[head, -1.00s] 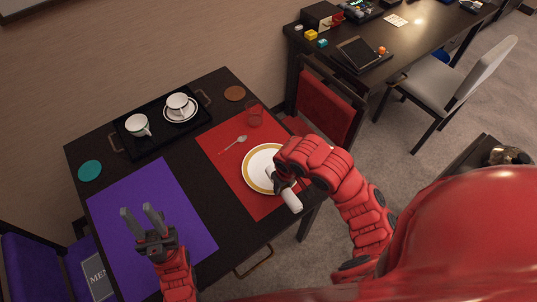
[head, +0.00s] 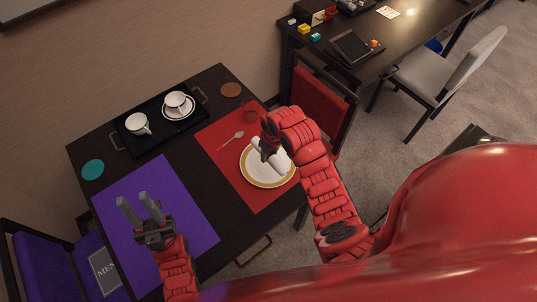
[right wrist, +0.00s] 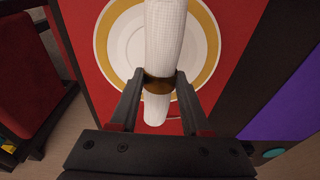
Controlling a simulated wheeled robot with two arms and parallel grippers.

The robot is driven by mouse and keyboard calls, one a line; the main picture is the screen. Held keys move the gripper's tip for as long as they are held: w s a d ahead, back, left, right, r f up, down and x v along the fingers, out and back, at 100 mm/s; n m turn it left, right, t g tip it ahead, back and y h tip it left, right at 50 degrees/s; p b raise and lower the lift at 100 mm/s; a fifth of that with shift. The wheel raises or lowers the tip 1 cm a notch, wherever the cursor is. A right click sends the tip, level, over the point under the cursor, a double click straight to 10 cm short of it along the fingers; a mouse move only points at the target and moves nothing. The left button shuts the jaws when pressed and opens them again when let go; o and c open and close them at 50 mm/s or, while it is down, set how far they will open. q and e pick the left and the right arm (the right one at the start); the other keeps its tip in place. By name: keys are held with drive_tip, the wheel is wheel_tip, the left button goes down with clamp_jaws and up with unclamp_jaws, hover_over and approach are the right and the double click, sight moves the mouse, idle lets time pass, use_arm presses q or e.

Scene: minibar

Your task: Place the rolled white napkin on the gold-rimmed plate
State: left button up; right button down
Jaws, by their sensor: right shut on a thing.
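The rolled white napkin (right wrist: 164,35) has a gold-brown band around it, and my right gripper (right wrist: 159,82) is shut on it at that band in the right wrist view. In the head view the napkin (head: 277,160) is over the gold-rimmed plate (head: 258,183), partly hidden by my right gripper (head: 265,142). The plate also shows in the right wrist view (right wrist: 205,72), behind the napkin. I cannot tell whether the napkin touches the plate. My left gripper (head: 138,205) is open and empty above the purple mat.
A black tray (head: 155,142) with two cups stands at the back left. The purple mat (head: 190,218) is bare. A red chair (head: 318,100) stands beside the table.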

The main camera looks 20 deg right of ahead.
sight(269, 156)
drive_tip(key=shift+w+f, duration=0.15)
drive_tip(key=shift+w, duration=0.5)
drive_tip(key=shift+f+p, duration=0.5)
drive_tip(key=shift+p, duration=0.25)
drive_tip(key=shift+f+p, duration=0.5)
drive_tip(key=shift+f, duration=0.7)
drive_tip(key=shift+f, duration=0.1)
drive_tip(key=shift+f+b, duration=0.55)
drive_tip(key=shift+b, duration=0.1)
drive_tip(key=shift+c, duration=1.8)
unclamp_jaws()
